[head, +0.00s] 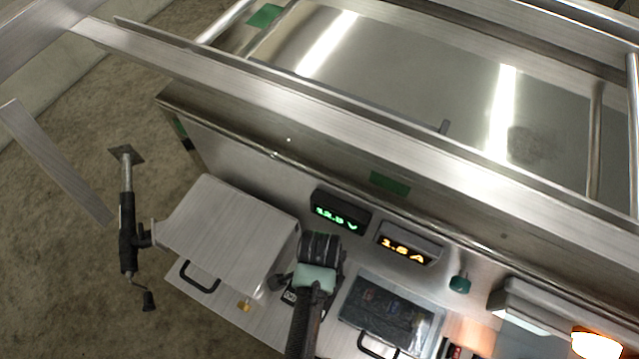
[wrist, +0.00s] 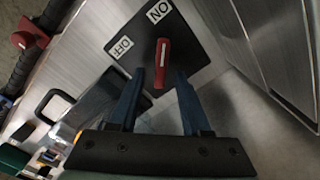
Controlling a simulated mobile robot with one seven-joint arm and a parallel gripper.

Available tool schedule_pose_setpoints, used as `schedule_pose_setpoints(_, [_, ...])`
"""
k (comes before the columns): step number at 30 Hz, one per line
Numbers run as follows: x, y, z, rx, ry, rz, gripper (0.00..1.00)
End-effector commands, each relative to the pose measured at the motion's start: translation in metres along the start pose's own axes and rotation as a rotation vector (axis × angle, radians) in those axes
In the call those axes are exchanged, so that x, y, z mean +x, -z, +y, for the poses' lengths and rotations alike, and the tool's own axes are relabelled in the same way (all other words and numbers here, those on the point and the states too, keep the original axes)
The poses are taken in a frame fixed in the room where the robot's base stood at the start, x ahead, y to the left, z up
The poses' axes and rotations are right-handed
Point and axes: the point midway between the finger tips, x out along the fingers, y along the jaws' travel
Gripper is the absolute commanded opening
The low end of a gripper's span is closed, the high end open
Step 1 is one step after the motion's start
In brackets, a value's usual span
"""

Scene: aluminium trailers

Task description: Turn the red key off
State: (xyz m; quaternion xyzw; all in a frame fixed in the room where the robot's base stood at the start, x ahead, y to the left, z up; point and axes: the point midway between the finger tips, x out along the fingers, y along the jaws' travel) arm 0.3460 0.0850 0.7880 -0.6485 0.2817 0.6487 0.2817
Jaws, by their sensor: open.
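The red key (wrist: 162,62) shows in the wrist view on a dark square plate with a white ON label (wrist: 159,11) at its top and a white OFF label (wrist: 121,47) at its left. The key's handle stands roughly upright in the picture, not lined up with the OFF label. My gripper (wrist: 160,78) is open, with one dark finger on each side of the key's lower end. I cannot tell whether either finger touches it. In the head view my gripper (head: 291,290) is low in the middle, at the front panel, and my arm hides the key.
A green voltage display (head: 340,212) and an amber current display (head: 408,243) sit on the panel. A box (head: 225,235) stands left of my gripper, a clear-covered panel (head: 390,308) right of it. A metal rail (head: 300,95) crosses above. A lit lamp (head: 597,344) is at lower right.

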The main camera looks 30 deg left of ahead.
Motion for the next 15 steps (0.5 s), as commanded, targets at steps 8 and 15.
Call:
schedule_pose_setpoints(8, [-0.0003,0.0001,-0.0001,0.0,0.0,0.0,0.33])
schedule_pose_setpoints(15, [-0.0004,0.0,0.0,0.0,0.0,0.0,0.0])
